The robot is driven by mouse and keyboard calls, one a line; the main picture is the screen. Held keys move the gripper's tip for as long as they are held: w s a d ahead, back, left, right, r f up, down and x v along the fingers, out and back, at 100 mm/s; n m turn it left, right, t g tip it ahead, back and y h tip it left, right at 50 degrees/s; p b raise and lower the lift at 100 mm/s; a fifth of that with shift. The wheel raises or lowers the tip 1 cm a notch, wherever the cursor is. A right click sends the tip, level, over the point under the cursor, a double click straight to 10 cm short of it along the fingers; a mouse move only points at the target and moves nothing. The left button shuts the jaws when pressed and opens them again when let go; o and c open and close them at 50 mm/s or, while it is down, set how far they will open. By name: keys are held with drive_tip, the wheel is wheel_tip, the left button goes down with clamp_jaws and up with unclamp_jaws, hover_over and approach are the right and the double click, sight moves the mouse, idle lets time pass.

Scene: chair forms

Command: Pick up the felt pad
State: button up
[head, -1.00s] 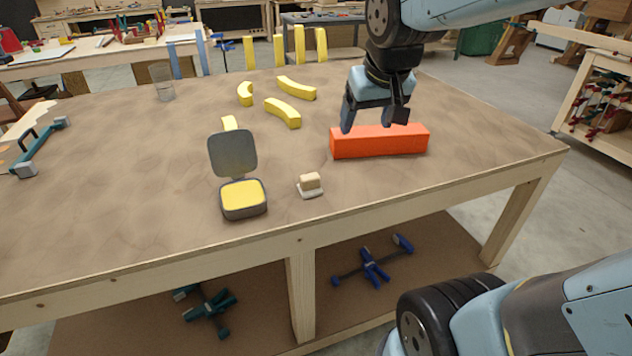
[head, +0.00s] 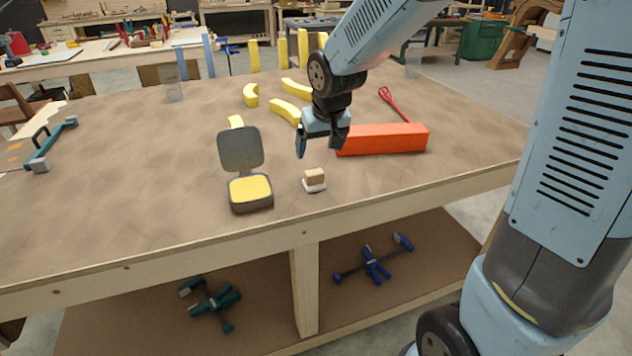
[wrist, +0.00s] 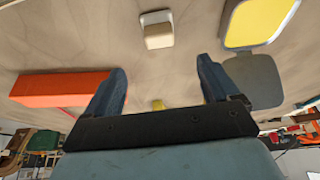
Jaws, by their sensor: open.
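A small tan block on a white base (head: 314,181), which looks like the felt pad, sits on the table near its front edge. It shows at top centre in the wrist view (wrist: 157,30). My gripper (head: 319,148) is open and empty, above the table just behind the block and apart from it. In the wrist view, the block lies beyond the gap between my fingers (wrist: 162,70), roughly centred on it.
An open dark case with a yellow inside (head: 250,190) stands left of the block. Yellow curved pieces (head: 285,110) lie further back. The table's front edge is near.

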sight(315, 172)
drive_tip(key=x, duration=0.7)
drive_tip(key=shift+s+x, duration=0.15)
drive_tip(key=shift+x, duration=0.85)
drive_tip(key=shift+s+x, duration=0.15)
drive_tip(key=shift+x, duration=1.7)
drive_tip(key=shift+d, duration=0.1)
drive_tip(key=shift+c, duration=0.3)
drive_tip(key=c, duration=1.1)
